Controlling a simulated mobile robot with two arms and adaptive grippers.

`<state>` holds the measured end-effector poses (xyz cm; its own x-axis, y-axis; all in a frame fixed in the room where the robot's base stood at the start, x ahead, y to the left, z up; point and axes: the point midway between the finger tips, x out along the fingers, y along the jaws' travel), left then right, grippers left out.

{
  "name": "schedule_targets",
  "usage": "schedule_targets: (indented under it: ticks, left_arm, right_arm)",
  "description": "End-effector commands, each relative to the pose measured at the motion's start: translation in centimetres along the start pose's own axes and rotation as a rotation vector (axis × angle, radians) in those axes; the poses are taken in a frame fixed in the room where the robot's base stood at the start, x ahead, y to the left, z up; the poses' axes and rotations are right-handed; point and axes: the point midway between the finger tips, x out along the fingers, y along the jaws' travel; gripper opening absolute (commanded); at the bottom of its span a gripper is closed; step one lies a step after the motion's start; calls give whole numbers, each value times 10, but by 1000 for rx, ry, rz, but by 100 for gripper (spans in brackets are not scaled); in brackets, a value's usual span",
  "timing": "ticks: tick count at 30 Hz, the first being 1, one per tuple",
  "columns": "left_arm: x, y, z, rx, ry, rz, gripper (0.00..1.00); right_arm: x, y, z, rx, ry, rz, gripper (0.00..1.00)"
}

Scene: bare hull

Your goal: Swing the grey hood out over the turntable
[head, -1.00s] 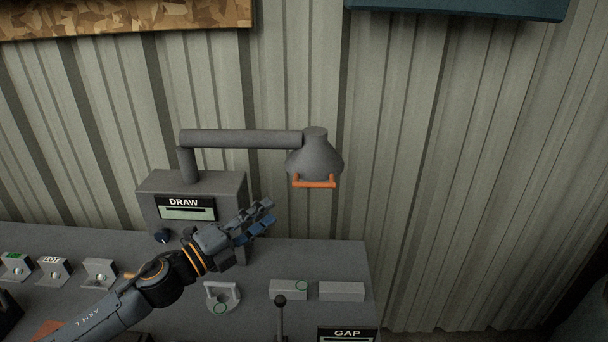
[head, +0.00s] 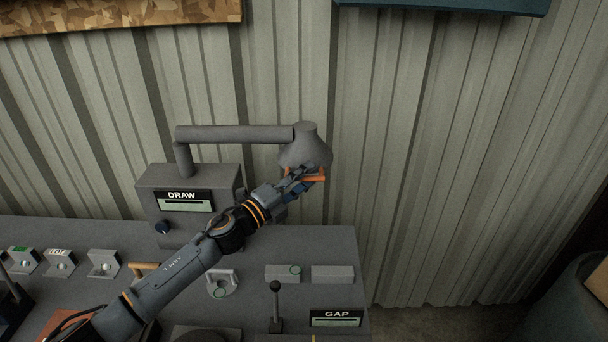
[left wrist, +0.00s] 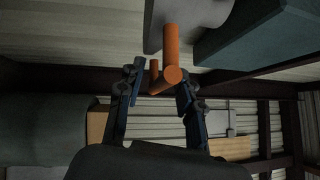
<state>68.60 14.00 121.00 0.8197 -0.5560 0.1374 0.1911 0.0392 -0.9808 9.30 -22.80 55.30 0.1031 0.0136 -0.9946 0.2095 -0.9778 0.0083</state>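The grey hood (head: 306,146) hangs at the end of a grey swing arm (head: 235,134) above the back of the bench, with an orange bar handle (head: 317,177) at its front lower edge. My left gripper (head: 302,180) is at this handle. In the left wrist view its fingers (left wrist: 160,88) are apart, with the orange handle (left wrist: 171,50) between their tips; contact is not clear. A dark round disc (head: 205,336), perhaps the turntable, is cut off by the bottom edge of the head view. My right gripper is not in view.
The swing arm stands on a grey box with a DRAW display (head: 183,201). The bench holds an upright lever (head: 276,303), a GAP display (head: 336,318), grey blocks (head: 332,274) and a round-based handle (head: 222,284). A corrugated wall (head: 440,150) is behind.

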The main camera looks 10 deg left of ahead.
Motion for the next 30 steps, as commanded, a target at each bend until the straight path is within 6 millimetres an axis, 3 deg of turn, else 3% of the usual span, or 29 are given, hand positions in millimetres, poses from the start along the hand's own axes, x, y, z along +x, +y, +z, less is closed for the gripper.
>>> schedule_targets:
  ticks: [7, 12, 23, 30]
  left_arm:
    - [0, 0, 0, 1, 0, 0, 34]
    - [0, 0, 0, 1, -1, 0, 0]
    - [-2, 1, 0, 0, 4, 0, 0]
    - [-24, -1, -10, -6, 72, -7, 0]
  right_arm:
    - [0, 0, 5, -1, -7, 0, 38]
    - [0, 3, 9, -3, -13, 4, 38]
    - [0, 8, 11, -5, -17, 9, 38]
    - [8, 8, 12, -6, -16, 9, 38]
